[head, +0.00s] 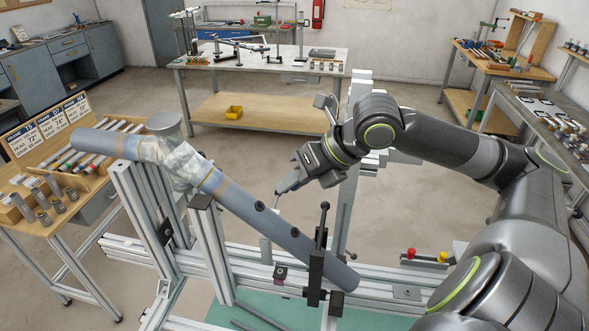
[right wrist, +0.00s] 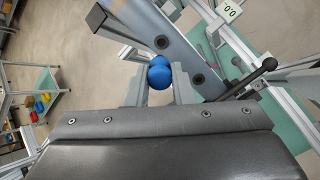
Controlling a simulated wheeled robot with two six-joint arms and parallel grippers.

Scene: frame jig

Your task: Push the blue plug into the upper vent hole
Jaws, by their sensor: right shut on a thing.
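The grey-blue tube (head: 240,197) slopes down from upper left to lower right on the metal jig. It has two dark vent holes: the upper one (head: 260,206) and the lower one (head: 295,232). In the right wrist view the upper hole (right wrist: 161,42) lies just beyond the blue plug (right wrist: 160,76). My right gripper (head: 280,190) is above and right of the upper hole in the head view. Its fingers (right wrist: 160,88) are shut on the blue plug, which appears apart from the hole. The plug cannot be made out in the head view. My left gripper is not in view.
A black toggle clamp (head: 317,262) with an upright lever holds the tube's lower end. A silver upright profile (head: 344,215) stands right of the gripper. A wooden bench with a parts rack (head: 55,185) is at left. Red and yellow knobs (head: 426,256) sit at right.

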